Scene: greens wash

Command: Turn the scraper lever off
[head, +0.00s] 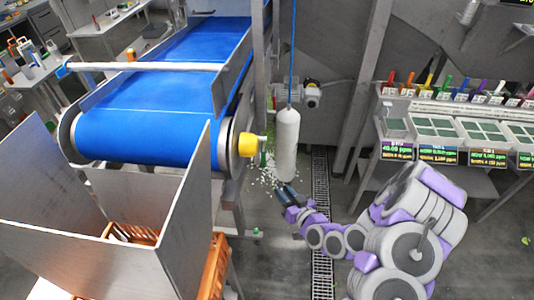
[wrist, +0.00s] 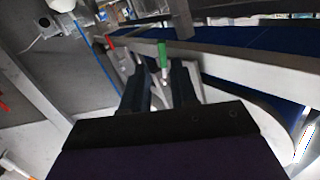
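A small lever with a green grip (head: 263,158) stands beside the yellow roller hub (head: 248,145) at the near right end of the blue conveyor. It also shows in the wrist view as a green grip on a pale stem (wrist: 163,57), just beyond and between my fingertips. My gripper (head: 284,191) is below and right of the lever in the head view. In the wrist view my gripper (wrist: 158,78) has its dark fingers apart, with nothing clearly held. Whether the fingers touch the lever stem, I cannot tell. No label shows on the lever.
A white hanging cylinder (head: 287,145) on a blue hose is just above my gripper. The blue conveyor (head: 150,123) and a grey metal chute (head: 100,220) fill the left. A rack with coloured handles (head: 460,110) stands at right. A floor drain (head: 321,190) runs beneath.

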